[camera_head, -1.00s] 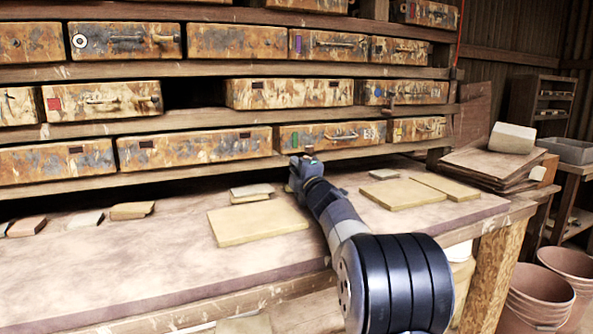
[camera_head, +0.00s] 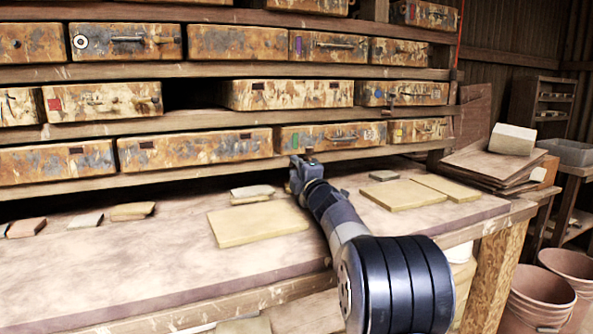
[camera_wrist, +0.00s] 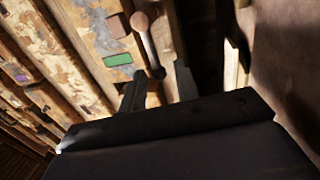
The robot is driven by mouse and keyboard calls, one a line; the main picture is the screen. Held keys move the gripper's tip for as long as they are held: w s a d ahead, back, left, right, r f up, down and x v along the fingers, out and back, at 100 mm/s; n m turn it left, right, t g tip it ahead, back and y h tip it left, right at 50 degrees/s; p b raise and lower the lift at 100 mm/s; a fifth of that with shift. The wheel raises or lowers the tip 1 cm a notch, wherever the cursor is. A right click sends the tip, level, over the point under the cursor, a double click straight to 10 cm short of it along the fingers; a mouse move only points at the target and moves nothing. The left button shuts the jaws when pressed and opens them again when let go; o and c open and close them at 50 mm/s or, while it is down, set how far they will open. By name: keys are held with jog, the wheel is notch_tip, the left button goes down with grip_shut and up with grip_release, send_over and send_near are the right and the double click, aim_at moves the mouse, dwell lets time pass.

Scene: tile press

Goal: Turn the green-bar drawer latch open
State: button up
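The green bar (camera_wrist: 118,60) shows in the wrist view on a worn, paint-flaked drawer front, beside a brown square. Next to it is the latch (camera_wrist: 148,45), a metal bar with a round brown knob at one end and a dark end nearer my gripper. In the head view the drawer (camera_head: 318,140) just above my gripper appears to be this one, low in the rack. My gripper (camera_wrist: 160,86) has its two dark fingers apart, with the latch's dark end near the gap. Contact cannot be told. In the head view my gripper (camera_head: 303,168) is small and partly hidden by its own wrist.
The wooden bench (camera_head: 150,260) lies below the rack, with a yellowish tile (camera_head: 257,222) left of my arm and another tile (camera_head: 402,194) to its right. Neighbouring drawers (camera_head: 195,148) and shelf boards are close by.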

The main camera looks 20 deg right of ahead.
jog(key=shift+s, duration=0.1)
jog(key=shift+s+d+f, duration=0.1)
jog(key=shift+s+f, duration=0.15)
jog(key=shift+s, duration=0.95)
jog(key=shift+s+a+f, duration=0.1)
jog(key=shift+s+f, duration=0.15)
jog(key=shift+s, duration=0.95)
jog(key=shift+s+d+f, duration=0.1)
jog(key=shift+s+f, duration=0.15)
jog(key=shift+s, duration=0.95)
jog(key=w, duration=0.2)
jog(key=w+r, duration=0.1)
jog(key=w, duration=0.4)
jog(key=shift+w+r, duration=0.15)
jog(key=shift+r, duration=0.2)
